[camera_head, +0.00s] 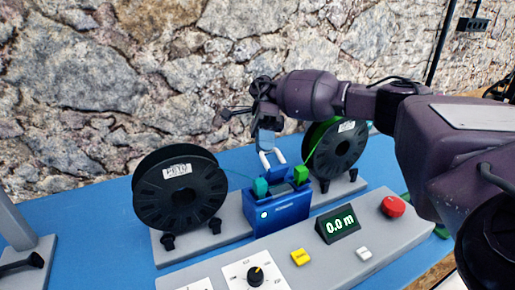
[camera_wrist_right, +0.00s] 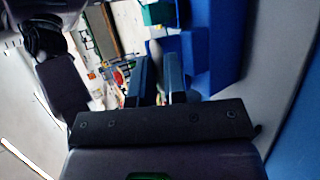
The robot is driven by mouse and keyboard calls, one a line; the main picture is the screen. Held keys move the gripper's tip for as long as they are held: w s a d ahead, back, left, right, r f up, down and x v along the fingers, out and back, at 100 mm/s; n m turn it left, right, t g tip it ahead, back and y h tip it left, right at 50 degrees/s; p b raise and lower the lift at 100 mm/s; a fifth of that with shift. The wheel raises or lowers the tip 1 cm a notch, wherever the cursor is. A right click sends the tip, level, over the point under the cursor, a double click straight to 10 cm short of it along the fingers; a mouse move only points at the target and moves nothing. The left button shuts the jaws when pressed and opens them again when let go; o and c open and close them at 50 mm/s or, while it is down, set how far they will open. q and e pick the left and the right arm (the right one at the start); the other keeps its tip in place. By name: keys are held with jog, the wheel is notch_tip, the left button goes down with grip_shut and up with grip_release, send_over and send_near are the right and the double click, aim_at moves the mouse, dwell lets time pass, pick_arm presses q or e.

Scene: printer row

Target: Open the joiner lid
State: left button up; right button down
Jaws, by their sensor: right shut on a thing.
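The joiner (camera_head: 280,216) is a small blue box between two black spools, with a teal block (camera_head: 260,187) and a green block (camera_head: 301,174) on its top. The joiner lid (camera_head: 277,174) is a blue piece standing up at the back of the joiner, tilted; its exact angle is hard to tell. My right gripper (camera_head: 272,158) points down from above and is shut on the lid at its upper edge. In the right wrist view its two fingers (camera_wrist_right: 156,88) show close to a blue surface; the contact itself is partly hidden. My left gripper is not in view.
A left spool (camera_head: 180,200) and a right spool (camera_head: 338,160) flank the joiner closely. In front is a grey panel with a dial (camera_head: 256,276), yellow button (camera_head: 300,257), display (camera_head: 338,224) reading 0.0 m and red button (camera_head: 393,206). A stone wall stands behind.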

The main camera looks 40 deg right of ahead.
jog(key=shift+f, duration=0.2)
dwell(0.3)
jog(key=c, duration=1.2)
grip_release()
jog(key=shift+o, duration=0.2)
jog(key=shift+r, duration=0.1)
